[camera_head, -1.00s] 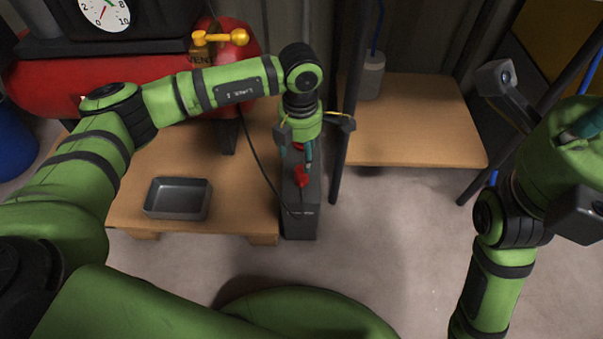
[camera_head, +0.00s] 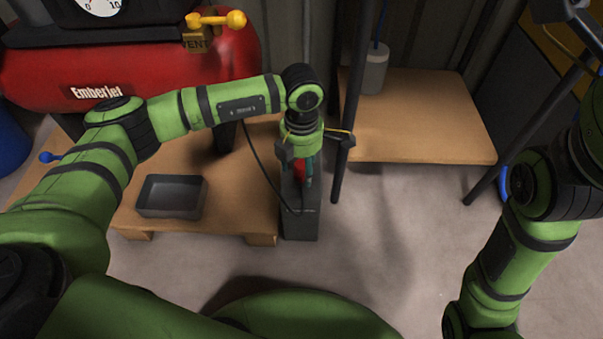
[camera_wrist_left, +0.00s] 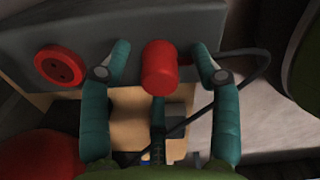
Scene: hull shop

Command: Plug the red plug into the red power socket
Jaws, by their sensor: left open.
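The red plug (camera_wrist_left: 160,70) is between the spread teal fingers of my left gripper (camera_wrist_left: 160,80) in the left wrist view. The fingers stand to either side of it, with gaps. In the head view only a bit of the red plug (camera_head: 300,170) shows behind my left gripper (camera_head: 303,178). The round red power socket (camera_wrist_left: 60,66), with dark holes, is on the grey box (camera_wrist_left: 120,35), left of the plug in the wrist view. The socket is hidden in the head view. My right arm is at the right edge, and its fingers are not visible.
The grey box (camera_head: 301,226) stands beside a low wooden platform (camera_head: 240,215) holding a dark tray (camera_head: 172,196). A red tank (camera_head: 130,85) stands behind. A dark upright pole (camera_head: 350,110) is close right of my left gripper. A black cable (camera_head: 264,172) runs to the box.

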